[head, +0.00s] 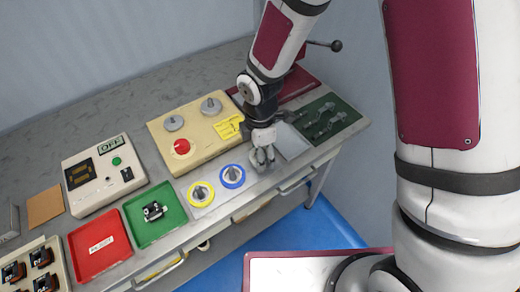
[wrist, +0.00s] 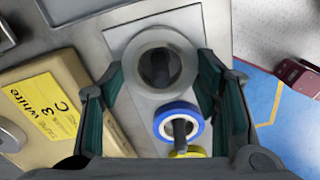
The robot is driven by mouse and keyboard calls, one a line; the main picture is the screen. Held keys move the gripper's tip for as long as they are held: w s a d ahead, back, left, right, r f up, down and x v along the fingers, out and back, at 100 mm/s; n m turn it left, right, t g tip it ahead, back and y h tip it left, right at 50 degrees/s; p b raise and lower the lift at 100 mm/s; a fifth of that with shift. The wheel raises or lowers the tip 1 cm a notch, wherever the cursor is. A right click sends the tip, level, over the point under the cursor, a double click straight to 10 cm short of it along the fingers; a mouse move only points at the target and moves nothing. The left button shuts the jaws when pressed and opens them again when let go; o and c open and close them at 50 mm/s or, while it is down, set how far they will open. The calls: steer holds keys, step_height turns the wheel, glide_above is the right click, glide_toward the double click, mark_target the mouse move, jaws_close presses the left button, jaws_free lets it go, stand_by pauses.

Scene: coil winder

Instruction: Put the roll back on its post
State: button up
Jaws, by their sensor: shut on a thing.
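A pale, whitish translucent roll (wrist: 190,62) lies between the fingers of my gripper (wrist: 160,72) in the wrist view, and the gripper is shut on it. A dark round post end shows through the roll's hole; whether the roll sits around the post or hangs above it, I cannot tell. In the head view my gripper (head: 263,158) points down at the right end of the grey plate (head: 212,207), and its fingers partly hide the roll. A blue roll (head: 232,177) and a yellow roll (head: 200,193) sit around their posts beside it on the plate.
A beige winder box (head: 157,133) with a red knob and yellow label stands behind the plate. A green tray (head: 170,228), a red tray (head: 88,258) and a control box (head: 92,193) are to the left. A dark green tool mat (head: 340,118) lies right.

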steer(key=shift+f+b, duration=0.3)
steer(key=shift+f, duration=0.35)
steer(key=o, duration=1.2)
steer(key=shift+r, duration=0.1)
step_height(320, 180, up, 12)
steer(key=shift+f, duration=0.1)
